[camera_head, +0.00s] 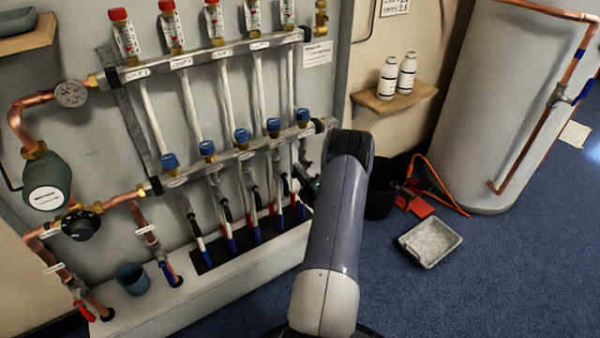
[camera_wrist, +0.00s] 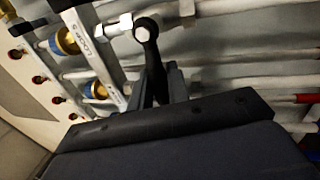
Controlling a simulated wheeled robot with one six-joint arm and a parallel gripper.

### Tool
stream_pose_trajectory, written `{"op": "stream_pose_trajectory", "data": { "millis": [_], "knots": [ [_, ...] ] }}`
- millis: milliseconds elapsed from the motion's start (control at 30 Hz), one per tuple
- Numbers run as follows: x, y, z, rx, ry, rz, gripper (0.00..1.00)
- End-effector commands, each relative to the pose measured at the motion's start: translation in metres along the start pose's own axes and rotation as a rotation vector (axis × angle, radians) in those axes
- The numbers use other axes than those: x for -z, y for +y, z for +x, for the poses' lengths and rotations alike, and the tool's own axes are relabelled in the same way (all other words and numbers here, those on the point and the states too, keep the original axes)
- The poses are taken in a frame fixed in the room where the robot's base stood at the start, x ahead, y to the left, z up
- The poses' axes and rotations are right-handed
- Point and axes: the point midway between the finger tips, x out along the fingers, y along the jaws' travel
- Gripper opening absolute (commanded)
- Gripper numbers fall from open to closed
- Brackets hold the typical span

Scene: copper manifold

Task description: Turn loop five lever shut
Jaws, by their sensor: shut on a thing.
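The loop five lever is a black handle (camera_wrist: 150,48) on a metal valve body (camera_wrist: 118,27) in the wrist view. It runs down between my gripper's dark fingers (camera_wrist: 163,78), which are shut on it. In the head view my gripper (camera_head: 306,186) reaches the right end of the lower manifold bar (camera_head: 245,154), below the rightmost blue cap (camera_head: 303,115). My own arm hides part of that valve there, so the exact lever angle cannot be told.
Neighbouring black levers (camera_head: 256,195) hang on the pipes to the left. A black bucket (camera_head: 380,190), a red dustpan (camera_head: 417,206) and a grey tray (camera_head: 430,242) are on the floor at right. A shelf (camera_head: 395,98) holds two white bottles (camera_head: 388,77).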

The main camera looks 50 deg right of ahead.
Motion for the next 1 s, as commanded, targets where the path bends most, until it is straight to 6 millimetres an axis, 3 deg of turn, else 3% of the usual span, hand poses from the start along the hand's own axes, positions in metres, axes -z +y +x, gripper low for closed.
{"op": "stream_pose_trajectory", "data": {
  "millis": [333,800,833,1000],
  "knots": [
    [-0.0002,0.0052,0.0009,0.0,-0.028,0.108,0.0],
    [-0.0009,0.0071,0.0016,-0.005,-0.031,0.117,0.0],
    [-0.0009,0.0073,0.0016,-0.005,-0.031,0.117,0.2],
    [-0.0008,0.0069,0.0017,-0.004,-0.03,0.116,0.34]
  ]
}}
